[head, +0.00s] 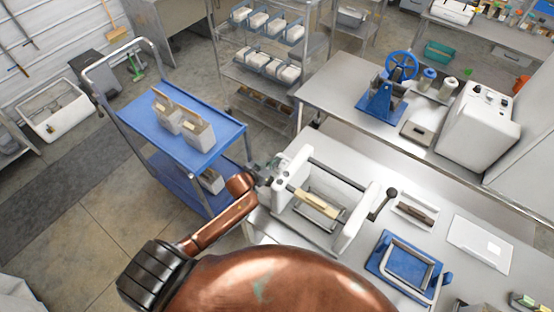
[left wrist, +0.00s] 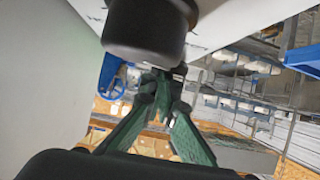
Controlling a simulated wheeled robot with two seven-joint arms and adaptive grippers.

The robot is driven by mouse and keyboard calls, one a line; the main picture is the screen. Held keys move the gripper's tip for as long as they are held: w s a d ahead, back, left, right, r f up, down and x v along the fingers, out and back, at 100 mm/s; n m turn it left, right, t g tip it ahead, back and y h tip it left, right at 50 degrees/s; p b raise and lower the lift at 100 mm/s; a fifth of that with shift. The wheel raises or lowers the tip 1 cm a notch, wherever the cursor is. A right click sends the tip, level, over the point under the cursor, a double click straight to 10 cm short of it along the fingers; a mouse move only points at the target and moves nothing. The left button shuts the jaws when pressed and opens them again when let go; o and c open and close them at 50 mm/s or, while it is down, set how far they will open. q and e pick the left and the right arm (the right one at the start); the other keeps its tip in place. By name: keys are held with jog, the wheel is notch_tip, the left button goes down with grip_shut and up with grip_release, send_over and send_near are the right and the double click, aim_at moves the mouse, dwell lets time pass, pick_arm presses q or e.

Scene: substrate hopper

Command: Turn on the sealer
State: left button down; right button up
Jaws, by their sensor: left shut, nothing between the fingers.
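The sealer appears to be the white frame (head: 353,226) with two side panels, metal rails and a cream bar, on the steel bench in the head view. My left gripper (head: 268,172) is at the outer side of its left panel. In the left wrist view the green fingers of this gripper (left wrist: 165,82) converge and are shut with nothing held. A black round knob (left wrist: 150,35) on a white surface is right by the fingertips; whether they touch it I cannot tell. A switch face is hidden in the head view. My right gripper is out of view.
A blue cart (head: 222,136) with boxed bags stands left of the bench. A black-knobbed lever (head: 382,204), a small tray (head: 414,209), a blue fixture (head: 376,268) and a white plate (head: 479,244) lie right of the sealer. A blue press (head: 380,102) stands behind.

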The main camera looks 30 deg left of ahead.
pick_arm(q)
jog(key=shift+s+f, duration=0.15)
jog(key=shift+f, duration=0.05)
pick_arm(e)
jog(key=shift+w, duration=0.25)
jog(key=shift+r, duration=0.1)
pick_arm(q)
jog(key=shift+r, duration=0.2)
notch_tip(320, 180, up, 4)
jog(key=p, duration=0.4)
jog(key=shift+r+p, duration=0.15)
jog(key=shift+p, duration=0.2)
jog(key=s+r+b, duration=0.2)
jog(key=s+r, duration=0.4)
jog(key=s, duration=0.1)
jog(key=shift+a+r, duration=0.35)
jog(key=shift+a, duration=0.1)
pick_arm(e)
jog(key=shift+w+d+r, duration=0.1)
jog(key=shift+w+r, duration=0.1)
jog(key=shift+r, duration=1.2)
